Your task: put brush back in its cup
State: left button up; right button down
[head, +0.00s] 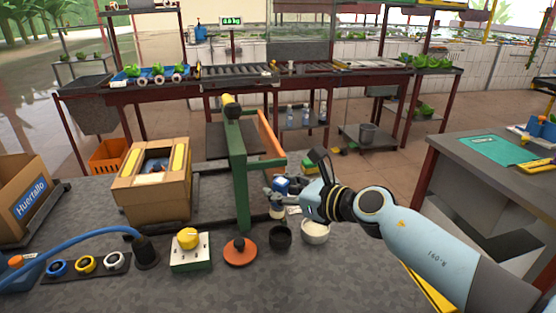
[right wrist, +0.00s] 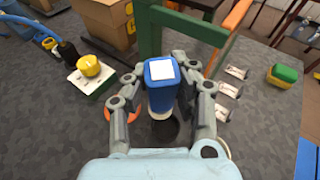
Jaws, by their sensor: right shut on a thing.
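My right gripper (head: 291,193) is shut on a blue thing with a pale square top, most likely the brush (head: 281,185). In the right wrist view the brush (right wrist: 161,84) stands between the two fingers of the gripper (right wrist: 164,98). No bristles can be made out. A dark round cup (head: 280,237) stands on the grey bench just below and in front of it. In the right wrist view the cup (right wrist: 165,132) is partly hidden behind the brush, so the gap between them is hard to tell. My left gripper is not in view.
A white bowl (head: 315,231) stands right of the cup, and an orange disc with a dark knob (head: 240,251) left of it. A green post (head: 239,180) rises close behind. A yellow button box (head: 190,252) and a cardboard box (head: 153,204) stand further left. The bench front is clear.

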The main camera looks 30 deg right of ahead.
aim_at(280, 214)
jog(key=shift+w+d+f+g+h+p, duration=0.25)
jog(key=shift+w+g+p, duration=0.25)
jog(key=shift+p, duration=0.45)
jog(key=shift+f, duration=0.2)
jog(key=shift+d+f, duration=0.1)
jog(key=shift+f, duration=0.1)
notch_tip(280, 214, down, 2)
jog(key=shift+f+b, duration=0.1)
jog(key=shift+b, duration=0.85)
pick_arm(q)
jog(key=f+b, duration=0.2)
jog(key=b, duration=0.1)
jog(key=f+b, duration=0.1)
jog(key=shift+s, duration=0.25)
pick_arm(e)
notch_tip(280, 214, down, 5)
jog(key=shift+r, duration=0.2)
pick_arm(q)
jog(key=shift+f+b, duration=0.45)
jog(key=shift+b, duration=0.2)
pick_arm(e)
jog(key=shift+f, duration=0.55)
jog(key=c, duration=0.6)
grip_release()
